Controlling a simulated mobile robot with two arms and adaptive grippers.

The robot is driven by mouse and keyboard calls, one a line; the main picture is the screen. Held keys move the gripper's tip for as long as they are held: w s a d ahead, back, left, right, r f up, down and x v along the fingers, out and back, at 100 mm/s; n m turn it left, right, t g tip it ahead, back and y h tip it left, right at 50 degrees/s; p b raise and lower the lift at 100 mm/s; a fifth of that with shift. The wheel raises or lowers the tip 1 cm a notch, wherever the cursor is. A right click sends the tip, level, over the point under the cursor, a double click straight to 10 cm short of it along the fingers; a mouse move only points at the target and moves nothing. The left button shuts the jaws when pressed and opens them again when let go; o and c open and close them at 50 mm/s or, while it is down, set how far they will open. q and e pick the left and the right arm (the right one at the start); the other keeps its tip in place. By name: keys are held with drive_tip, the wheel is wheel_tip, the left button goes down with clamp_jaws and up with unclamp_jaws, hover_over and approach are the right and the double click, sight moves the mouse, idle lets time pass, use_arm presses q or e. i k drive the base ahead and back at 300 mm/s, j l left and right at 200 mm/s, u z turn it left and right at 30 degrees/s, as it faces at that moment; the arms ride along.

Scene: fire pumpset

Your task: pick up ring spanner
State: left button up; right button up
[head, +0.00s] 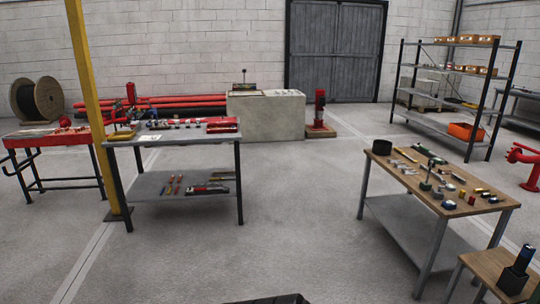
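I cannot make out which item is the ring spanner; the tools are too small to tell apart. Several metal tools lie on the wooden-topped workbench (376,163) at the right. Long, thin light tools (406,155) lie near its far left part. More tools lie on the grey workbench (225,137) at the left, and on its lower shelf (150,186) are small red-handled tools (174,184) and a red and dark tool (207,189). Neither of my grippers is in view.
A yellow post (88,75) stands at the left bench. A red table (60,139) is at far left. A concrete block (265,117) and a shelf rack (440,112) stand behind. A small wooden table (487,264) is at lower right. Floor between the benches is clear.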

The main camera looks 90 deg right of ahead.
sight(442, 181)
drive_tip(key=l+z, duration=0.1)
drive_tip(key=z, duration=0.35)
drive_tip(key=k+l+z, duration=0.1)
drive_tip(key=z, duration=0.35)
drive_tip(key=l+z, duration=0.15)
drive_tip(key=z, duration=0.25)
drive_tip(key=l+z, duration=0.15)
drive_tip(key=z, duration=0.3)
drive_tip(key=l+z, duration=0.15)
drive_tip(key=z, duration=0.3)
drive_tip(key=i+l+z, duration=0.1)
drive_tip(key=l+z, duration=0.25)
drive_tip(key=i+l+z, duration=0.1)
drive_tip(key=l+z, duration=0.2)
drive_tip(key=i+l+z, duration=0.15)
drive_tip(key=l+z, duration=0.2)
drive_tip(key=i+l+z, duration=0.4)
drive_tip(key=i+l, duration=0.45)
drive_tip(key=u, duration=4.85)
